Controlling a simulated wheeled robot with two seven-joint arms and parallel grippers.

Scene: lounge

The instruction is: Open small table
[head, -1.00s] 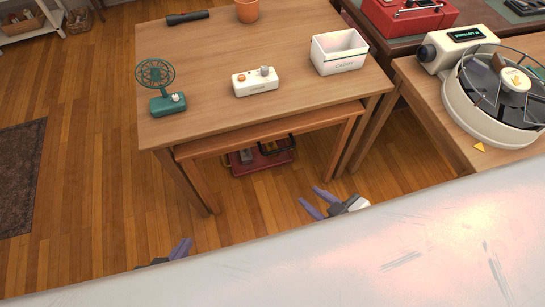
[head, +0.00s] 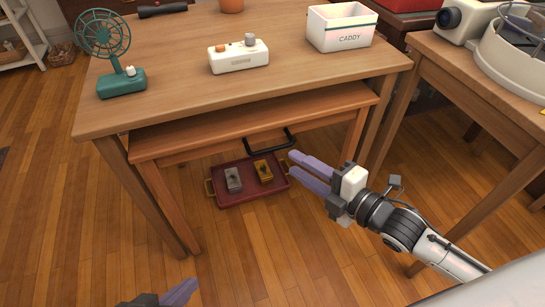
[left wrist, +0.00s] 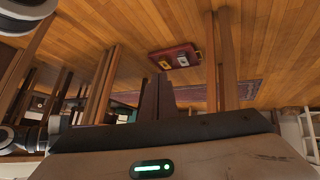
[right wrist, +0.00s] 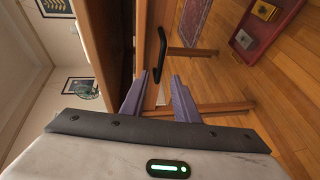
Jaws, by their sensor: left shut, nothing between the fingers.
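The small table (head: 255,118) is a low wooden table nested beneath the larger wooden table (head: 185,98). A black bar handle (head: 270,143) is on its front; the handle also shows in the right wrist view (right wrist: 161,48). My right gripper (head: 293,165) is open and empty, with its purple fingers just right of and below the handle in the head view. In the right wrist view the handle lies ahead of the gap between the fingertips, apart from them. My left gripper (head: 192,285) is shut and empty at the bottom of the head view, mostly cut off.
A red tray (head: 245,198) with two small blocks lies on the floor beneath the small table. A green fan (head: 122,82), white device (head: 238,57) and white caddy (head: 340,30) stand on the larger table. Another wooden table (head: 480,100) is at right. Floor in front is open.

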